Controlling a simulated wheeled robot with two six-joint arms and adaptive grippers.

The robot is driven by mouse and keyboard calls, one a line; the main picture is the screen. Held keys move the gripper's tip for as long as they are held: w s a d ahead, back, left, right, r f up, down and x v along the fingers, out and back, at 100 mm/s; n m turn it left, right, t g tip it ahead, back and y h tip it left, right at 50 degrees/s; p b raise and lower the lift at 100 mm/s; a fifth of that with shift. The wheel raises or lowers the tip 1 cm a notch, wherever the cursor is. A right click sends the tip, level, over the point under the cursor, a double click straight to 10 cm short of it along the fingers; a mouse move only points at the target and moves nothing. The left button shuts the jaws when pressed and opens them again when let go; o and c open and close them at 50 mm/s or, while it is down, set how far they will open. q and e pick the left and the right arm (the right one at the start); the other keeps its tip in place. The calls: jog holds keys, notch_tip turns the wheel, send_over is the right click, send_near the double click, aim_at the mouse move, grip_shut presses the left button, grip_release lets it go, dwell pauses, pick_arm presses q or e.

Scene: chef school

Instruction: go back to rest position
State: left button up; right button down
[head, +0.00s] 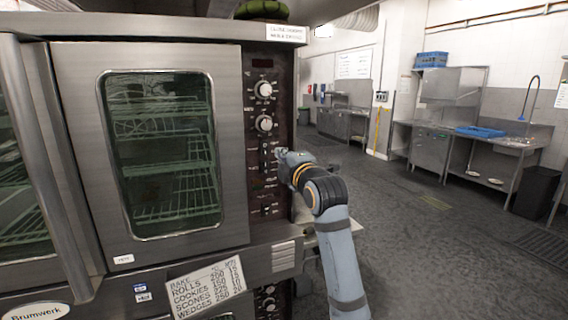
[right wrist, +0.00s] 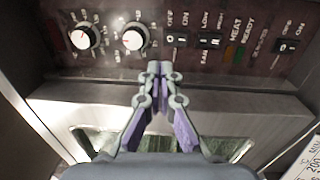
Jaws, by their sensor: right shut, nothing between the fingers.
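My right gripper (head: 281,155) reaches in from the bottom right of the head view and is at the oven's control panel (head: 262,110). In the right wrist view the gripper (right wrist: 160,68) has its fingertips together with nothing between them. The tips overlap the lower edge of the dark panel, close to a rocker switch marked ON and OFF (right wrist: 175,40). I cannot tell whether they touch it. The oven (head: 240,215) is steel, with its glass door (head: 165,150) shut. My left gripper is in neither view.
A paper bake-time sign (head: 208,290) hangs on the oven front. Two round knobs sit high on the panel, the lower one (head: 264,123) above the switches. Open grey floor (head: 430,240) lies to the right. A steel sink counter (head: 500,140) and a dark bin (head: 535,190) stand at far right.

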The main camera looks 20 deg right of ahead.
jog(key=s+f+m+g, duration=0.3)
jog(key=s+f, duration=0.2)
jog(key=f, duration=0.8)
jog(key=s+f+m+g, duration=0.3)
jog(key=s+f+m, duration=0.1)
jog(key=f, duration=0.9)
jog(key=s+d+f+m+g+h, duration=0.1)
jog(key=s+f+m+g, duration=0.4)
jog(key=s+f, duration=0.75)
jog(key=s+f+m+g, duration=0.45)
jog(key=s+f, duration=0.55)
jog(key=s, duration=0.6)
jog(key=s+d+f+m, duration=0.1)
jog(key=s+f, duration=0.1)
jog(key=f, duration=1.1)
jog(key=s+d+f, duration=0.1)
jog(key=d+f, duration=0.1)
jog(key=f, duration=1.1)
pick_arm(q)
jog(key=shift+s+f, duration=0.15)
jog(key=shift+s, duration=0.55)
pick_arm(e)
jog(key=s+d+f+g, duration=0.1)
jog(key=s+f+g, duration=0.1)
jog(key=s+f, duration=1.4)
jog(key=s, duration=0.2)
jog(key=shift+s+f, duration=0.2)
jog(key=shift+s, duration=0.15)
